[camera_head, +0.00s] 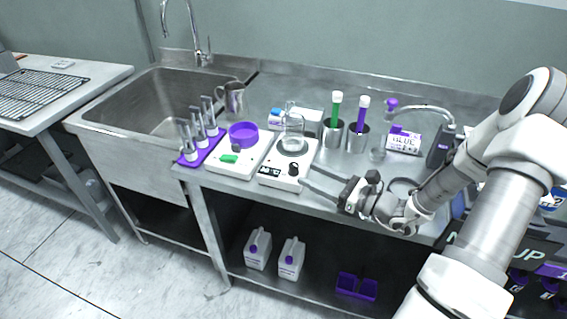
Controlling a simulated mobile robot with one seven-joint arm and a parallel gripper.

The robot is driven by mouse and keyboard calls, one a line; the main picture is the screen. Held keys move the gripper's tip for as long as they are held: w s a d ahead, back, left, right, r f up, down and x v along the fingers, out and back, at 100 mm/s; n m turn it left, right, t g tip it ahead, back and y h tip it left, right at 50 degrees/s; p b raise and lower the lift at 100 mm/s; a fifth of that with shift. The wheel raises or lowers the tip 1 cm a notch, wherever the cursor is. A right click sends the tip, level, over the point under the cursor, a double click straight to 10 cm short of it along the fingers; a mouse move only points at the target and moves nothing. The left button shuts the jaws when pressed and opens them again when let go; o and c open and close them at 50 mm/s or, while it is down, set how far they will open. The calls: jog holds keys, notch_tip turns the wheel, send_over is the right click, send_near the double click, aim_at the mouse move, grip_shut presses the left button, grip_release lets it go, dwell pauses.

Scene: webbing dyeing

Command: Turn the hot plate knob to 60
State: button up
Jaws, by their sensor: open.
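The hot plate (305,158) is a white box on the steel bench, with a dark display and a black knob (293,169) on its front. A glass beaker (293,140) stands on its top plate. The knob's setting is too small to read. My gripper (308,176) is open, its two fingers pointing left and ending just right of the knob. I see no contact, and nothing is between the fingers.
Left of the hot plate, another white device (255,164) carries a purple bowl (243,134). Behind are steel cups with a green (336,106) and a purple (361,114) cylinder. A purple rack (187,161) holds glass tubes near the sink (160,103).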

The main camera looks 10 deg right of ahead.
aim_at(283, 168)
jog(key=x, duration=0.9)
jog(key=shift+a+b, duration=0.15)
jog(key=shift+b, duration=0.2)
grip_shut()
